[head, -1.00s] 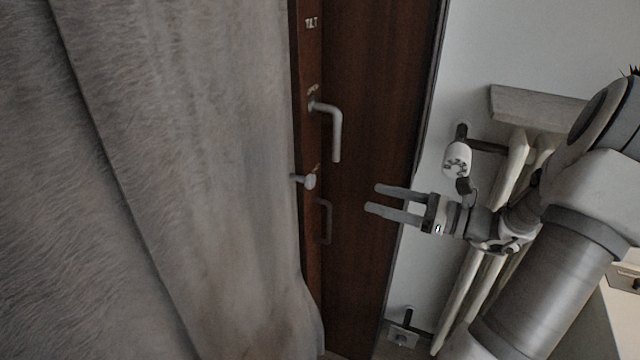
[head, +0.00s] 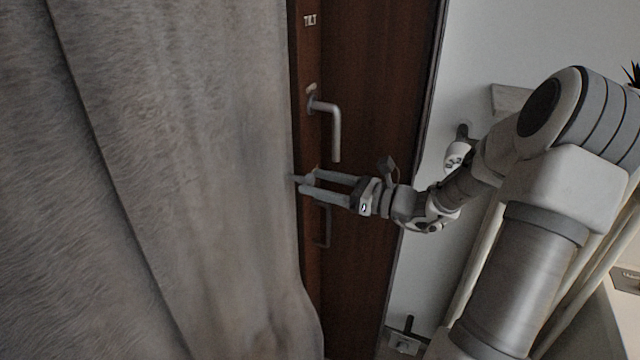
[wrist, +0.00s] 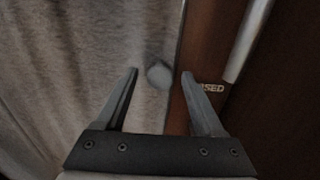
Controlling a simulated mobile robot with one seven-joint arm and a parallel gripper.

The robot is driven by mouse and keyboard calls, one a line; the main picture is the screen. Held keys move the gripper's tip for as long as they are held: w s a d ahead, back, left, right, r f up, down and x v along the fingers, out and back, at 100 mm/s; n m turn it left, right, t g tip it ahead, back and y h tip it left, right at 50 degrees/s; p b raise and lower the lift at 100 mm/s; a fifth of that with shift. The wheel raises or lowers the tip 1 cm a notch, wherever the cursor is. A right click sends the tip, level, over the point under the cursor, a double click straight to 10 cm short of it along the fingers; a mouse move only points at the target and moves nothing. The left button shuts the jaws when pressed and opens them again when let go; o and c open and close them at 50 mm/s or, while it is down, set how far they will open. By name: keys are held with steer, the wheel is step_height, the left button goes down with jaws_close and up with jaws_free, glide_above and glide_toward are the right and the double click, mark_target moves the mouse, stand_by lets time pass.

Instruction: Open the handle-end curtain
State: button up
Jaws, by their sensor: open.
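A grey curtain (head: 190,180) hangs over the left half of the head view, its right edge beside the brown door frame. It also fills the left of the wrist view (wrist: 60,70). A small round grey knob (wrist: 159,75) shows at the curtain's edge in the wrist view, between and beyond my fingertips. In the head view my fingers mostly cover it. My gripper (head: 298,182) is open, its fingertips at the curtain's edge. It also shows in the wrist view (wrist: 158,74). I cannot tell whether the fingers touch the knob or curtain.
A door handle (head: 329,125) sits just above my gripper on the brown door (head: 375,90), and a darker pull is partly visible below. A white radiator (head: 480,265) with its valve (head: 456,156) stands at the right, behind my arm. A wall socket (head: 404,341) is low down.

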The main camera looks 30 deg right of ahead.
jaws_close()
stand_by(1.4)
